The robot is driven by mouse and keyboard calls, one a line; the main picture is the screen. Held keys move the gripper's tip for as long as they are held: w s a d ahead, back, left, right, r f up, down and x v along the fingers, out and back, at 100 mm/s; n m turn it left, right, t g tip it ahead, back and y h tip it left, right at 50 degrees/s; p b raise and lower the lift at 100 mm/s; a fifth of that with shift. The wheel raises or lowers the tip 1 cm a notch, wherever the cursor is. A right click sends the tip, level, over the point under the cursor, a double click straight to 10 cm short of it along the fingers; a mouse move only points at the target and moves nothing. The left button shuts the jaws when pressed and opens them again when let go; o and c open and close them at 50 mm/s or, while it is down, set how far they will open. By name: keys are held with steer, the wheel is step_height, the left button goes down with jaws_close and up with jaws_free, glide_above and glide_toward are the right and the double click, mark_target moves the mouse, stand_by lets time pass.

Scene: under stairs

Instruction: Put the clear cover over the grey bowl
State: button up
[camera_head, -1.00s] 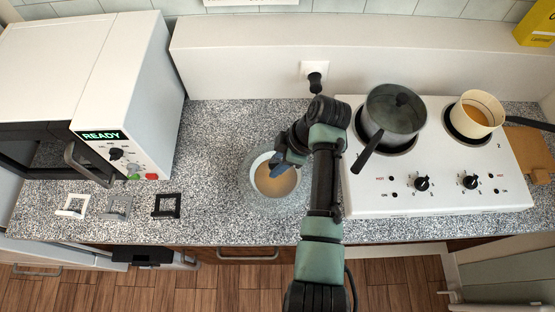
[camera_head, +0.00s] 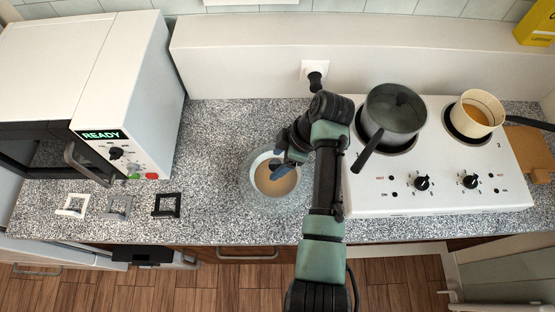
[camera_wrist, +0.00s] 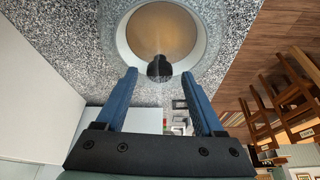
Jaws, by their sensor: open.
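The grey bowl (camera_head: 258,168) stands on the counter left of the hob, with a brownish filling. It also shows at the top of the wrist view (camera_wrist: 126,42). The clear cover (camera_head: 252,198) shows as a faint see-through ring around and over the bowl. Its black knob (camera_wrist: 159,68) stands above the bowl in the wrist view. I cannot tell exactly how the cover's edge sits around the bowl. My gripper (camera_head: 281,160) is over the bowl. Its blue fingers are open (camera_wrist: 161,75), one on each side of the knob, with gaps between.
A microwave (camera_head: 140,90) stands on the left. Several small frame-like pieces (camera_head: 166,205) lie before it. Counter left of the bowl is clear.

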steer(key=v, duration=1.1)
steer(key=shift+d, duration=0.1)
steer(key=w+a+r+m+t+h, duration=0.15)
steer(key=w+r+m+t, duration=0.4)
steer(key=r, duration=0.75)
steer(key=w+a+r+m+t+h, duration=0.1)
steer(key=w+a+r+m+t, duration=0.1)
steer(key=w+r+t, duration=0.85)
steer(key=s+r+m+t, duration=0.3)
steer(key=s+r, duration=0.4)
steer(key=r, duration=0.4)
steer(key=s+a+r+m+t+h, duration=0.1)
steer(key=s+r+m+t, duration=0.2)
steer(key=s+r, duration=0.5)
steer(key=s+r+m+t+h, duration=0.1)
steer(key=s+r+m+t, duration=0.2)
steer(key=s+r, duration=0.4)
step_height(320, 180, up, 7)
steer(key=shift+s+a+f+t, duration=0.2)
steer(key=shift+s+t, duration=0.1)
steer(key=shift+t, duration=0.6)
